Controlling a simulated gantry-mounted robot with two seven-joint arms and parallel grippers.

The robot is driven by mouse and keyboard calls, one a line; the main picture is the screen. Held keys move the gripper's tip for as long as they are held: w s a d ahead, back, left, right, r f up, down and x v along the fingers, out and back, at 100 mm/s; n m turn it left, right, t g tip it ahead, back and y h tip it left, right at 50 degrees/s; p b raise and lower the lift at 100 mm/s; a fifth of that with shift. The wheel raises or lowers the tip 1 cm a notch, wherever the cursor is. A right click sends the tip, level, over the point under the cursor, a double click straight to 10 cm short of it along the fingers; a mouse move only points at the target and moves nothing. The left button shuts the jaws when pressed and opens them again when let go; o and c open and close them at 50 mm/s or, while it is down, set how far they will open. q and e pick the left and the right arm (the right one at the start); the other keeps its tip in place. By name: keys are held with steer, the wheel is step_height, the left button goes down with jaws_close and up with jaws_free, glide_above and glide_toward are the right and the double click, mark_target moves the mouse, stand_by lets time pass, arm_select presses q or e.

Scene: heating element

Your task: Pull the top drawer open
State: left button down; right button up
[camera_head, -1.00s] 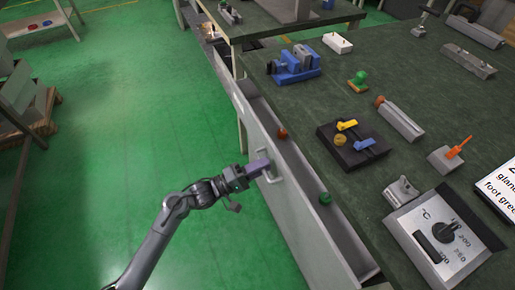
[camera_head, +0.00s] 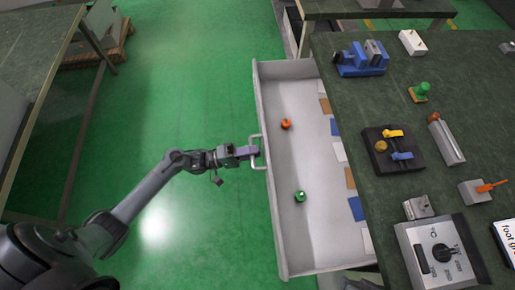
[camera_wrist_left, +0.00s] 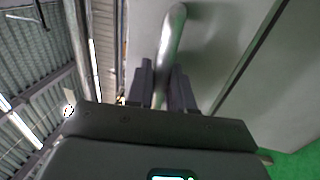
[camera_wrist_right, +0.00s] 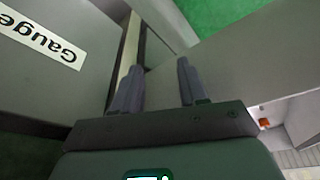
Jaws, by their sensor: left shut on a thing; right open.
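The top drawer (camera_head: 315,258) stands well out from under the green bench top in the head view. An orange-red knob (camera_head: 285,124), a green knob (camera_head: 300,196) and several flat coloured pieces lie inside it. Its bar handle (camera_head: 258,138) is on the front panel. My left gripper (camera_head: 254,151) is shut on this handle. In the left wrist view the handle (camera_wrist_left: 172,45) runs between the two fingers (camera_wrist_left: 161,88). My right gripper (camera_wrist_right: 158,88) is open and seems empty in its wrist view, close to grey panels; it does not show clearly in the head view.
The bench top (camera_head: 440,95) holds a blue vise (camera_head: 361,60), a black fixture (camera_head: 392,150) and a temperature control box (camera_head: 437,255). Another table (camera_head: 45,70) stands at the left. A panel labelled "Gauge" (camera_wrist_right: 42,40) shows in the right wrist view.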

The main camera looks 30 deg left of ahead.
arm_select(q)
steer(key=c, duration=1.2)
jaws_free()
steer(key=shift+o, duration=0.2)
steer(key=v, duration=1.1)
steer(key=shift+p, duration=0.45)
